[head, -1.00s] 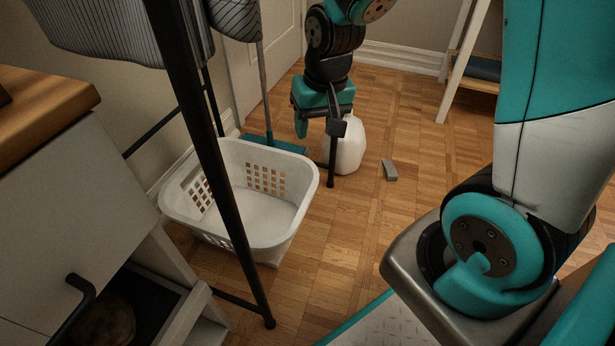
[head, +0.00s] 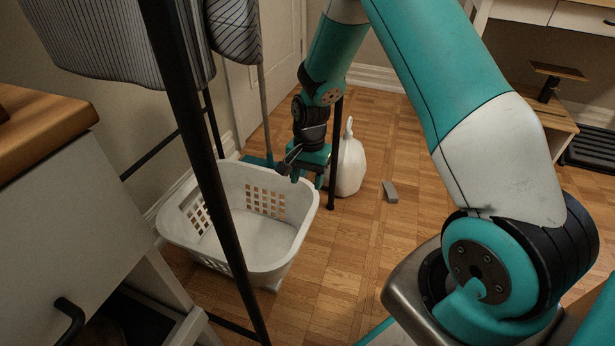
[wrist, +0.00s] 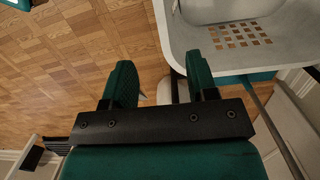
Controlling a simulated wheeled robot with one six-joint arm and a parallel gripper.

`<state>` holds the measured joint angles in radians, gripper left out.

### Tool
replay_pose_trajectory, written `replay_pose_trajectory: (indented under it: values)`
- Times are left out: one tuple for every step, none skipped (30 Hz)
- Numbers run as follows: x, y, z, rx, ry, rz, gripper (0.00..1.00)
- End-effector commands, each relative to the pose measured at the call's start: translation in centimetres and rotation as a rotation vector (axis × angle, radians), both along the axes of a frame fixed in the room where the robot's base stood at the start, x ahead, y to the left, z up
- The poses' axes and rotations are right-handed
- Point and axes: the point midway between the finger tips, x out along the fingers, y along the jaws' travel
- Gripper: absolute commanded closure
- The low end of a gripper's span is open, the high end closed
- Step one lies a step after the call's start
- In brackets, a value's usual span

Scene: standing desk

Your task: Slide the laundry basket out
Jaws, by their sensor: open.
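A white plastic laundry basket (head: 240,262) with square holes in its walls stands on the wood floor, partly behind a black rack leg in the head view. It looks empty. My gripper (head: 306,170) is open near the basket's far right corner. In the wrist view the gripper (wrist: 160,88) has its two green fingers apart, with the basket's rim (wrist: 207,62) beside the right finger. Part of a white object shows between the fingers. I cannot tell whether the gripper touches the basket.
A black clothes rack (head: 196,130) with hanging striped cloth stands in front of and beside the basket. A small grey block (head: 390,192) lies farther right. Floor (head: 325,260) right of the basket is clear.

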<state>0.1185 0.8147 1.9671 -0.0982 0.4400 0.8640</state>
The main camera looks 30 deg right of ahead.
Motion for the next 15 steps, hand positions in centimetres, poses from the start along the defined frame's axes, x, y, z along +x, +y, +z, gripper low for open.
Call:
replay_pose_trajectory:
  values:
    - [-0.1, 0.0, -0.4, 0.0, 0.001, 0.001, 0.47]
    - [-0.1, 0.1, -0.7, 0.0, 0.001, 0.001, 0.47]
    - [-0.1, 0.1, -1.1, 0.0, 0.001, 0.001, 0.47]
    - [-0.1, 0.1, -1.5, 0.0, 0.002, 0.001, 0.47]
    - [-0.2, 0.2, -2.0, 0.001, 0.003, 0.001, 0.47]
    - [-0.2, 0.2, -2.7, 0.0, 0.003, 0.001, 0.47]
    - [-0.3, 0.3, -3.3, 0.0, 0.003, 0.001, 0.47]
    - [-0.3, 0.4, -3.9, 0.0, 0.003, 0.001, 0.47]
    - [-0.4, 0.4, -4.7, 0.001, 0.003, 0.002, 0.47]
    - [-0.4, 0.5, -5.4, 0.0, 0.003, 0.002, 0.47]
    - [-0.5, 0.5, -6.0, 0.0, 0.003, 0.002, 0.47]
    - [-0.5, 0.6, -6.8, 0.001, 0.003, 0.002, 0.47]
    - [-0.6, 0.7, -7.4, 0.0, 0.002, 0.002, 0.47]
    - [-0.6, 0.7, -8.0, 0.0, 0.002, 0.002, 0.47]
    - [-0.7, 0.8, -8.8, 0.001, 0.003, 0.002, 0.47]
